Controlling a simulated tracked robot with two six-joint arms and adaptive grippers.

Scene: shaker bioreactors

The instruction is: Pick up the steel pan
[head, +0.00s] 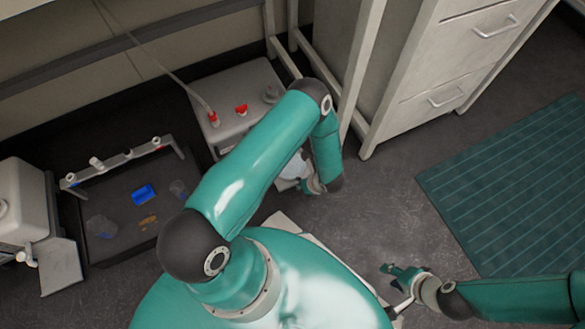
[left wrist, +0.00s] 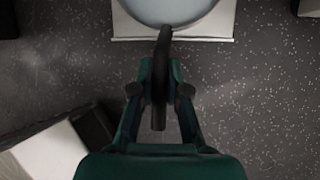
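The steel pan (head: 295,167) is a round, pale grey-blue vessel, partly hidden behind my left arm in the head view. In the left wrist view the pan (left wrist: 168,10) sits at the top edge over a pale square base (left wrist: 222,24), with its dark handle (left wrist: 159,118) running down between my fingers. My left gripper (left wrist: 162,70) is around that handle, with a finger close against each side and no clear gap. In the head view my left gripper (head: 312,184) is mostly hidden by its arm. My right gripper (head: 393,288) is open and empty, low at the right.
A grey bench unit (head: 240,88) with red-marked parts stands behind my left arm. A dark tray (head: 125,190) holding a blue block (head: 144,194) is at the left. A white drawer cabinet (head: 440,75) stands at the back right. A green mat (head: 515,180) lies on open floor.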

